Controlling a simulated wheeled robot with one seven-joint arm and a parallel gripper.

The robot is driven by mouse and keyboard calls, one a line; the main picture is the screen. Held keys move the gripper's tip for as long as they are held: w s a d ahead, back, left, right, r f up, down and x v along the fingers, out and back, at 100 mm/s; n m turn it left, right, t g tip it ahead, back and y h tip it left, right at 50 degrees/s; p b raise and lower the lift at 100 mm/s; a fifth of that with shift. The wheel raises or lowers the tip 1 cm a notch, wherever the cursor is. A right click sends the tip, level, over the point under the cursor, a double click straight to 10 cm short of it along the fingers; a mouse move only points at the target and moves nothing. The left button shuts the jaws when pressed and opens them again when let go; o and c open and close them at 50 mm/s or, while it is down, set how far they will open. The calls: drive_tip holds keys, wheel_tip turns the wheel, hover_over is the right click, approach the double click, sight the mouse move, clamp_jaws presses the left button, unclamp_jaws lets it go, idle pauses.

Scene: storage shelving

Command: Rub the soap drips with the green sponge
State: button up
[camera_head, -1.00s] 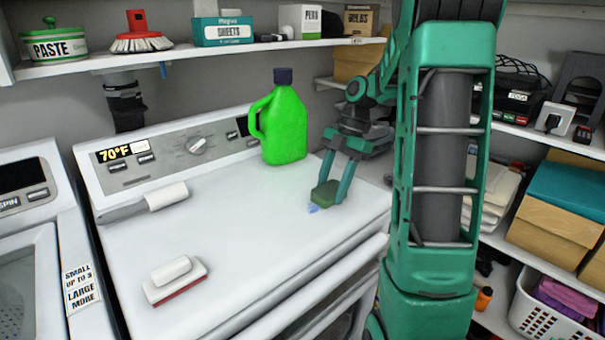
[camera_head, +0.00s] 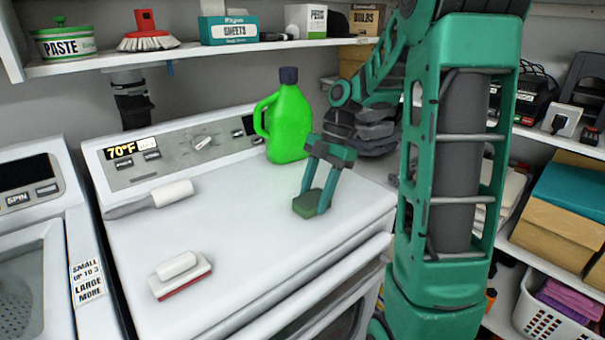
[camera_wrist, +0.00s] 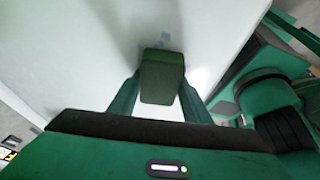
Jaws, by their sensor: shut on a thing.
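My gripper (camera_head: 314,200) is shut on the green sponge (camera_head: 306,204) and holds it low over the white top of the machine (camera_head: 230,225), right of its middle. I cannot tell whether the sponge touches the surface. In the wrist view, the sponge (camera_wrist: 162,78) sits between both fingers, with a faint shadow on the white top around it. The soap drips (camera_wrist: 165,38) show there as small pale blue marks just beyond the sponge's far edge. In the head view I cannot make the drips out; the sponge and fingers probably cover them.
A green jug (camera_head: 286,122) stands at the back of the machine top, behind my gripper. A lint roller (camera_head: 160,197) and a white-handled brush (camera_head: 180,275) lie to the left. A shelf (camera_head: 180,52) with boxes hangs above. The middle of the top is clear.

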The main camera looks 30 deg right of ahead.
sight(305, 201)
drive_tip(key=shift+a+r, duration=0.15)
drive_tip(key=shift+a, duration=0.3)
drive_tip(key=shift+s+a+f, duration=0.1)
drive_tip(key=shift+s+a, duration=0.05)
drive_tip(key=shift+a, duration=0.4)
drive_tip(key=shift+s+a+f, duration=0.1)
drive_tip(key=shift+a, duration=0.45)
drive_tip(key=shift+a+r, duration=0.2)
drive_tip(key=shift+r, duration=0.8)
drive_tip(key=shift+d+r, duration=0.15)
drive_tip(key=shift+r, duration=0.8)
drive_tip(key=shift+d+r, duration=0.1)
drive_tip(key=shift+r, duration=2)
drive_tip(key=shift+a, duration=0.1)
